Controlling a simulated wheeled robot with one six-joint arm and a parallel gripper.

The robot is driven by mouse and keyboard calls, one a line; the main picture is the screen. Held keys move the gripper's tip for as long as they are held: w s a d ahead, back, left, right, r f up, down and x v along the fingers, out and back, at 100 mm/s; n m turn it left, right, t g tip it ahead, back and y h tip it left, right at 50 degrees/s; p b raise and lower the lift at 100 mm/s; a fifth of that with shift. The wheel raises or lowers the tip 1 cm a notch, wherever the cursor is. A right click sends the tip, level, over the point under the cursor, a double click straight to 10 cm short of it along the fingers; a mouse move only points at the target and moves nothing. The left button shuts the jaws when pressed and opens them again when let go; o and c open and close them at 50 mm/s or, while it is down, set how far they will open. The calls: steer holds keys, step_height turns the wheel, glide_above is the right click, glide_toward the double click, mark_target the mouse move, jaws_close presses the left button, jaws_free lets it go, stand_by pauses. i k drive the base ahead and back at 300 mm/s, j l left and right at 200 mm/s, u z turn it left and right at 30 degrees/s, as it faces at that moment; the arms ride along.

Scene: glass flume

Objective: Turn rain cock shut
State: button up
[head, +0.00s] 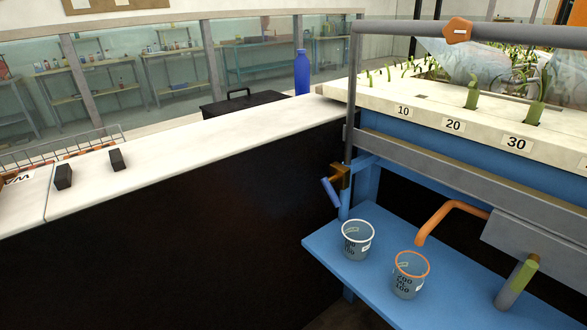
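A brass cock (341,175) with a blue lever (331,192) sits low on the grey upright pipe (352,95) at the near left corner of the blue flume stand. The lever slants, its lower end toward the lower right. The pipe rises and joins a grey overhead pipe (400,28), which carries an orange hexagonal piece (458,30) with a small white label. I cannot tell from the view whether water is flowing. My gripper is not in view, and nothing is seen touching the cock.
A clear beaker (357,240) and an orange-rimmed beaker (410,275) stand on the blue shelf (330,248) below, near an orange spout (445,215). A white counter (190,143) holds two dark blocks. A blue bottle (302,73) stands behind. Plants grow through the white numbered top (430,110).

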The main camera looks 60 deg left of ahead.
mark_target(327, 182)
steer(key=j+u, duration=0.1)
steer(key=u, duration=1.1)
